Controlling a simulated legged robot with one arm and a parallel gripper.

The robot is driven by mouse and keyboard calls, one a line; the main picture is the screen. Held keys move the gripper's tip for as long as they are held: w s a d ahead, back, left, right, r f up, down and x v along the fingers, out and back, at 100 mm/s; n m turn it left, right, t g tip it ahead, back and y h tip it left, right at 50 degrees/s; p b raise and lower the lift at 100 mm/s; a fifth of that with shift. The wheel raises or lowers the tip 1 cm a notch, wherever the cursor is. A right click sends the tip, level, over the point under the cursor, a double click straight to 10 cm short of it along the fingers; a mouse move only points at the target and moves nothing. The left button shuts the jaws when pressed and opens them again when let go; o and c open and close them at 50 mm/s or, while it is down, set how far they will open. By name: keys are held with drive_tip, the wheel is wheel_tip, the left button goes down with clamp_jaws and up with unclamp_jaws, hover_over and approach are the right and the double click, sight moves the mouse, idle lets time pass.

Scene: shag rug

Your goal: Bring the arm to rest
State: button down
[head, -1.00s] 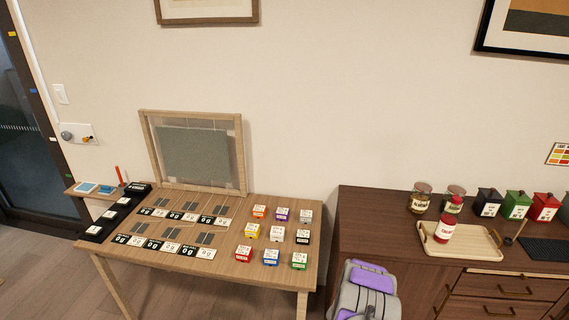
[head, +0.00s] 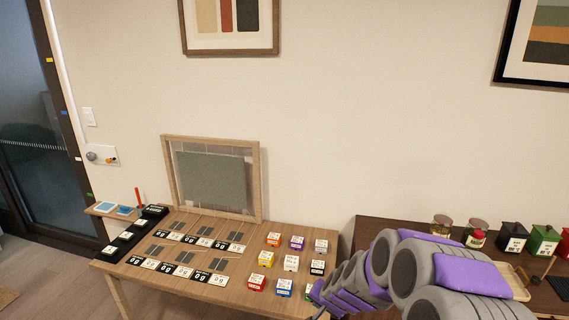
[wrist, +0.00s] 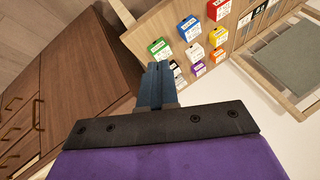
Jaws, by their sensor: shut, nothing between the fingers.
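My arm (head: 410,272), grey with purple panels, is raised across the lower right of the head view. It reaches left toward the right edge of the light wooden table (head: 225,277). My gripper (wrist: 157,72) shows in the wrist view as two dark blue fingers pressed together, with nothing between them. Behind the fingertips are the table edge and several small coloured boxes; I cannot tell the gap between them. In the head view the gripper end is partly cut off at the bottom and hard to make out.
Coloured boxes (head: 291,263) stand in rows on the table, with scale-like displays (head: 184,271) to their left and a framed panel (head: 212,180) behind. The dark wooden cabinet (head: 366,232) at the right holds jars and canisters (head: 512,237); my arm hides much of it.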

drive_tip(key=s+a+r+n+g+y, duration=0.1)
drive_tip(key=s+a+r+n+g, duration=0.15)
drive_tip(key=s+r, duration=0.5)
drive_tip(key=s+d+r+n+g+h, duration=0.1)
drive_tip(key=s+d+r, duration=0.1)
drive_tip(key=s, duration=0.9)
drive_tip(key=s+d+r+n+g+h, duration=0.1)
drive_tip(key=s+d+r+g, duration=0.1)
drive_tip(key=s, duration=0.9)
drive_tip(key=s+d+r+n+g+h, duration=0.1)
drive_tip(key=s+d+r+g, duration=0.1)
drive_tip(key=s, duration=0.8)
drive_tip(key=shift+s+d+r+n, duration=0.35)
drive_tip(key=shift+s+r, duration=0.05)
